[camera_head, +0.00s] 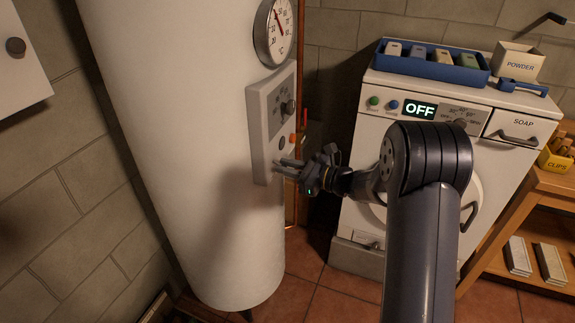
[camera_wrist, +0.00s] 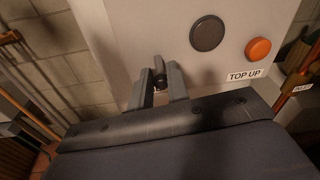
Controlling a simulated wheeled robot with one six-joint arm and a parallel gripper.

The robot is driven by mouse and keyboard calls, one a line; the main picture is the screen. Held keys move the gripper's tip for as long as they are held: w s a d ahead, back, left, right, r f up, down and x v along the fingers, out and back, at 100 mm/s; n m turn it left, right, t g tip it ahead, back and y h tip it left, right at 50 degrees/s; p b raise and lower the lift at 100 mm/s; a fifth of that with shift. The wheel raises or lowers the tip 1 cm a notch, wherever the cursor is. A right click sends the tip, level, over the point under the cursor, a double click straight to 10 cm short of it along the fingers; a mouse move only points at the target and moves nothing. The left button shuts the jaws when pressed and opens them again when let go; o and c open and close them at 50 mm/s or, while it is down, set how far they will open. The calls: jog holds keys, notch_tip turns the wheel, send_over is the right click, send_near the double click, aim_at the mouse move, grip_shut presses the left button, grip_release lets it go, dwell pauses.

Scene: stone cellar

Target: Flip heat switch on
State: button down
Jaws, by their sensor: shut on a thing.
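The white boiler (camera_head: 185,120) has a grey control panel (camera_head: 259,165) on its right side. My gripper (camera_head: 284,166) is at the lower part of this panel. In the wrist view my gripper (camera_wrist: 158,82) is shut on a small dark switch lever (camera_wrist: 159,68) that stands out from the panel. The fingers hide part of the lever and any label of its own, so which way it is set cannot be told. A dark round button (camera_wrist: 207,33) and an orange button (camera_wrist: 258,48) sit to its right, with a "TOP UP" label (camera_wrist: 244,75) below the orange one.
A dial knob (camera_head: 288,107) sits higher on the panel, below a round temperature gauge (camera_head: 273,32). A washing machine (camera_head: 350,130) reading "OFF" stands to the right, with a blue tray (camera_head: 430,68) on top. A wooden shelf (camera_head: 540,185) is at far right.

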jog(key=r+h+p, duration=0.1)
jog(key=h+p, duration=0.1)
jog(key=p, duration=0.2)
jog(key=r+g+h+p, duration=0.1)
jog(key=h+p, duration=0.1)
jog(key=p, duration=0.2)
jog(key=r+g+h+p, duration=0.1)
jog(key=p, duration=0.3)
jog(key=shift+a+r+h, duration=0.2)
jog(key=shift+r+h, duration=0.05)
jog(key=shift+h, duration=0.15)
jog(key=p, duration=0.2)
jog(key=g+h+p, duration=0.1)
jog(key=p, duration=0.1)
jog(key=shift+w+a+r+n+h, duration=0.1)
jog(key=shift+a+r+n+h, duration=0.1)
jog(key=shift+n+h, duration=0.1)
jog(key=shift+w+a+g+h+p, duration=0.15)
jog(key=shift+g+h+p, duration=0.25)
jog(key=shift+h+p, duration=0.6)
jog(key=c, duration=1.4)
grip_release()
